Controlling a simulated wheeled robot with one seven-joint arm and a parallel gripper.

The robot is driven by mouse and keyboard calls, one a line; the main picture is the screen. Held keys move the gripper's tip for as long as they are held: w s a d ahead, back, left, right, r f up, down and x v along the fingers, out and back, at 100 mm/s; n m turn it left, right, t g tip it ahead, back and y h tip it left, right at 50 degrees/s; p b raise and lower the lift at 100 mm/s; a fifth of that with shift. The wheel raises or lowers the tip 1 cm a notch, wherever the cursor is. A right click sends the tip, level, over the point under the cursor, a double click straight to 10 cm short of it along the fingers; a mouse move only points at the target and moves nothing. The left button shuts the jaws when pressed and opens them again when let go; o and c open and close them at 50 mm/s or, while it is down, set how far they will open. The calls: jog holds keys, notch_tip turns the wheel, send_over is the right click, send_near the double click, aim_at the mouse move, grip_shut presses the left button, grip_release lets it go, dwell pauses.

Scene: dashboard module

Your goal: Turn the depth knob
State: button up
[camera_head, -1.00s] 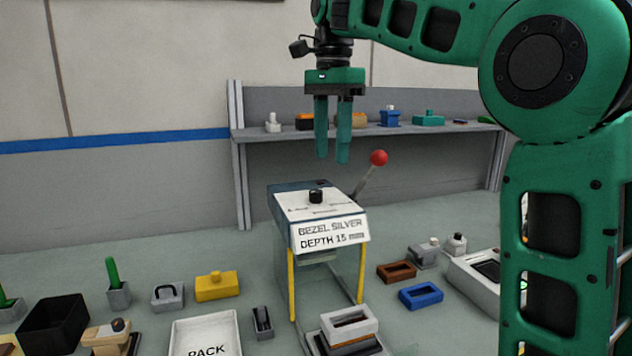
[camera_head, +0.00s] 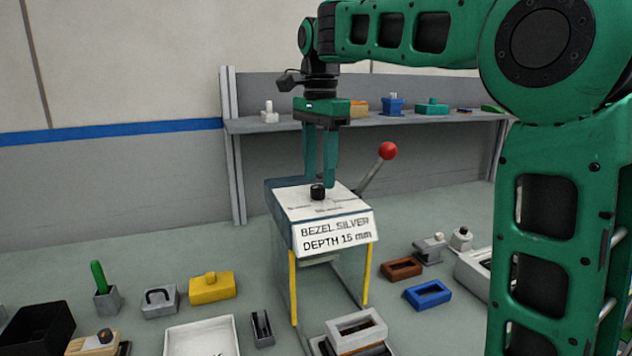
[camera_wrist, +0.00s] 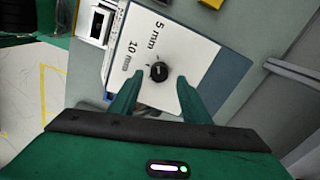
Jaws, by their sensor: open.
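The black depth knob (camera_head: 318,191) stands on the white top plate (camera_head: 300,204) of the press-like machine, whose front label reads "BEZEL SILVER DEPTH 15 mm". My gripper (camera_head: 320,184) is open, pointing down, with its green fingertips just above and around the knob's position. In the wrist view the knob (camera_wrist: 159,71) shows between and slightly beyond the fingertips (camera_wrist: 160,86), and no contact is visible. Marks "5 mm" and "10 mm" are printed beside it; other marks are hidden.
A lever with a red ball (camera_head: 388,150) rises at the machine's right, close to my gripper. A grey and white bezel block (camera_head: 356,328) sits at the machine's base. A shelf (camera_head: 270,126) with several parts runs behind. Several loose parts lie on the table at both sides.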

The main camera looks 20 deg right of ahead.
aim_at(318, 192)
jog(key=shift+f, duration=1.2)
jog(key=shift+c, duration=0.6)
jog(key=c, duration=0.9)
